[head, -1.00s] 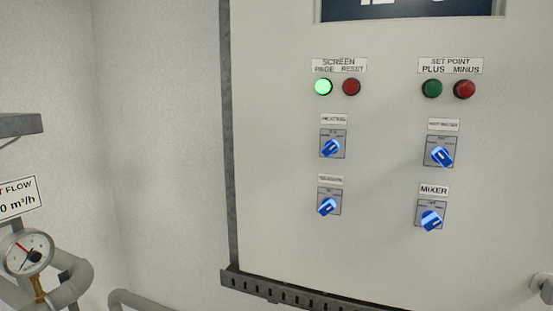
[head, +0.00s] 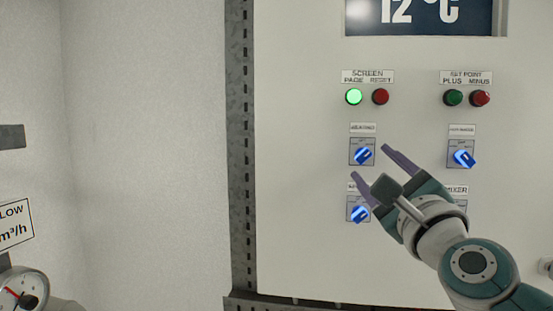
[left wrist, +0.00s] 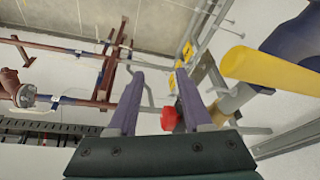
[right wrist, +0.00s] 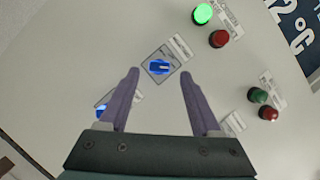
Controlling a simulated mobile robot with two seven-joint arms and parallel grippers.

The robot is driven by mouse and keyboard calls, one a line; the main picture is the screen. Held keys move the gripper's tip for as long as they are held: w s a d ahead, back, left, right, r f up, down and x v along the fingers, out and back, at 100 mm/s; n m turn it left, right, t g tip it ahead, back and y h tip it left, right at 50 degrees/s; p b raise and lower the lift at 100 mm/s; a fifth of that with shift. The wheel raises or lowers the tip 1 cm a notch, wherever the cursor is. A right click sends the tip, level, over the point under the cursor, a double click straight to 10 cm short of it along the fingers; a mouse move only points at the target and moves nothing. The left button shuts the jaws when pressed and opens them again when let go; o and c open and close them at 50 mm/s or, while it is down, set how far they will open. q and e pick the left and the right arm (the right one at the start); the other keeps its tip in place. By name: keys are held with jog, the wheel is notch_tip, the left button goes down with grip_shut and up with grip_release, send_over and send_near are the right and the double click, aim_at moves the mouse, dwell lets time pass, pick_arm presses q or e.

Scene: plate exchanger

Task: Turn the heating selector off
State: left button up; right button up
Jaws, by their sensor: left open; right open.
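A blue selector knob (head: 362,155) on a square plate, apparently the heating one, is at the upper left of the group on the pale panel. Its small label (head: 362,128) is too blurred to read surely. The knob's bright handle slants up to the right. My right gripper (head: 371,162) is open and empty in front of the panel, beside and below this knob. In the right wrist view the same knob (right wrist: 159,67) shows between the two fingertips, with no clear contact. My left gripper (left wrist: 158,74) is open and empty, away from the panel.
Other blue selectors are at lower left (head: 358,214) and right (head: 462,158); my right gripper mostly covers the mixer one. Several buttons, including the lit green one (head: 354,97), are above. A red part (left wrist: 171,118) and pipes show behind my left gripper.

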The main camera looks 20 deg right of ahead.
aim_at(366, 158)
jog(key=shift+x, duration=1.7)
grip_shut()
